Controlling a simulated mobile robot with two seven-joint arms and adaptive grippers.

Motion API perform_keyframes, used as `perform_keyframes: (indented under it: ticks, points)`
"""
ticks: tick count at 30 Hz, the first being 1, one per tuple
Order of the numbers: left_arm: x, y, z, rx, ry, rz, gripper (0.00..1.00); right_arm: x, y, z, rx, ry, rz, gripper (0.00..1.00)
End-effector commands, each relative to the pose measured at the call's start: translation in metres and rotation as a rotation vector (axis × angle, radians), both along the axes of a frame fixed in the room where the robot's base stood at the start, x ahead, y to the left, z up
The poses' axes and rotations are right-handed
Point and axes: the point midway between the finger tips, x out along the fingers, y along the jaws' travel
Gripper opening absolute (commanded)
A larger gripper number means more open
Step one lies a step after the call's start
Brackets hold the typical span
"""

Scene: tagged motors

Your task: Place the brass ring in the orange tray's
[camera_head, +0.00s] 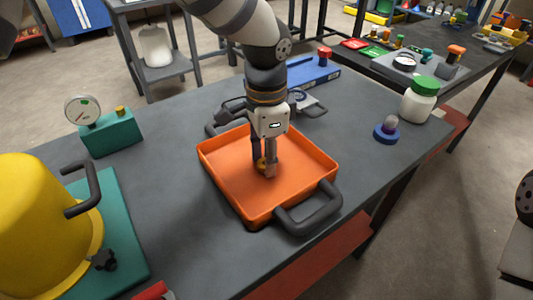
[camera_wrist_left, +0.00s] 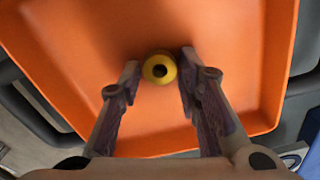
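The orange tray (camera_head: 226,167) lies on the dark table, with dark handles at its near and far ends. It fills much of the left wrist view (camera_wrist_left: 230,35). My left gripper (camera_head: 264,167) points down inside the tray's walls. The small brass ring (camera_head: 261,163) is between its fingertips. In the left wrist view the ring (camera_wrist_left: 159,68) shows its dark hole, with a fingertip close on each side of it; I cannot tell whether the fingers touch it. Whether the ring rests on the tray floor is also unclear. My right gripper is not in view.
A teal block with a gauge (camera_head: 112,134) and a yellow housing on a teal base (camera_head: 125,240) stand left. A white jar with a green lid (camera_head: 420,100) and a blue-based knob (camera_head: 387,131) stand right. A blue case (camera_head: 312,75) is behind.

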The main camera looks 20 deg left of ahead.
Motion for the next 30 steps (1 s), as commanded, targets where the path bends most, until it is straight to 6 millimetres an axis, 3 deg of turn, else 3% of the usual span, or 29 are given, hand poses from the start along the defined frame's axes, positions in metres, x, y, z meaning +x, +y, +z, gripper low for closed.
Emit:
perform_keyframes:
  ticks: [11,22,27,30]
  points:
    - [0.000,0.000,0.004,0.000,0.000,0.000,0.46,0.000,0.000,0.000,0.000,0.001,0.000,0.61]
    - [0.000,0.000,0.098,-0.002,-0.006,0.000,0.46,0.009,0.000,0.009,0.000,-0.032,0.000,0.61]
    - [0.000,0.000,0.121,0.000,0.000,0.000,0.46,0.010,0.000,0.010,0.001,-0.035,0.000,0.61]
    - [-0.001,0.000,0.124,0.000,0.002,0.000,0.46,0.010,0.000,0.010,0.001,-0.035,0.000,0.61]
